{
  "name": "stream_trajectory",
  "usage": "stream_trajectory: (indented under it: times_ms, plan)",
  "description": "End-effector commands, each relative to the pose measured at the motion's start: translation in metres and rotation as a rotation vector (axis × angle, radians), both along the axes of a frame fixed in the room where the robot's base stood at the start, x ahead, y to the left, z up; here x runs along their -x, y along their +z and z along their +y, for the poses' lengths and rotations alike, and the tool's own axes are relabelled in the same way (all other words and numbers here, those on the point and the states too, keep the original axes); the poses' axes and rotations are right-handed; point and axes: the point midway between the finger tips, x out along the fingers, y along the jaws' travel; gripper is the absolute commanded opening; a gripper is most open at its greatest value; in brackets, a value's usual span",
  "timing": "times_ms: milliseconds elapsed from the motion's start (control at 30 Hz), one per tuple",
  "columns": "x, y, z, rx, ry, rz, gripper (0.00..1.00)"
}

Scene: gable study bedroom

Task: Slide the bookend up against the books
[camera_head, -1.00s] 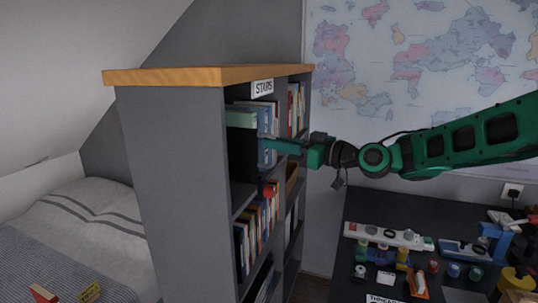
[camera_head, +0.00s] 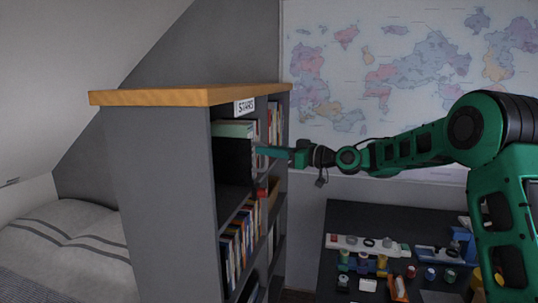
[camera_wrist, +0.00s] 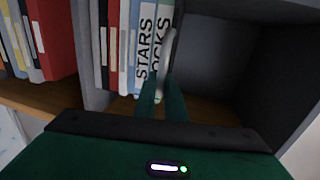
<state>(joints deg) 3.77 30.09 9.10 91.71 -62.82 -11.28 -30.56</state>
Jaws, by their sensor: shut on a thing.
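In the wrist view the bookend (camera_wrist: 166,50) shows as a thin pale upright edge beside a row of standing books (camera_wrist: 124,45). My gripper (camera_wrist: 161,92) is shut on its lower part. The nearest spines are white and pale blue, lettered STARS and, partly covered, OCKS. The bookend looks very close to the last spine; I cannot tell whether they touch. In the head view my gripper (camera_head: 259,151) reaches into an upper compartment of the grey bookcase (camera_head: 160,190). The bookend cannot be made out there.
In the wrist view, dark empty space (camera_wrist: 225,70) lies right of the bookend, and red books (camera_wrist: 52,35) stand beyond a divider at left. The head view shows more books (camera_head: 238,245) below and a cluttered dark desk (camera_head: 345,222) at right.

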Motion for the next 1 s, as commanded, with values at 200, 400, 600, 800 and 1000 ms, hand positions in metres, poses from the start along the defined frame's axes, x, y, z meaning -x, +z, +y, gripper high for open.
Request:
stream_trajectory:
  times_ms: [200,400,600,800,1000]
  plan:
    - [0.005,0.009,0.007,-0.011,0.013,-0.012,0.29]
    - [0.002,0.005,0.000,-0.007,0.004,-0.006,0.29]
    - [0.003,0.004,-0.010,-0.004,-0.002,-0.005,0.29]
    - [0.017,0.003,-0.040,-0.005,-0.003,-0.004,0.29]
    - [0.034,0.003,-0.073,-0.006,-0.002,-0.004,0.29]
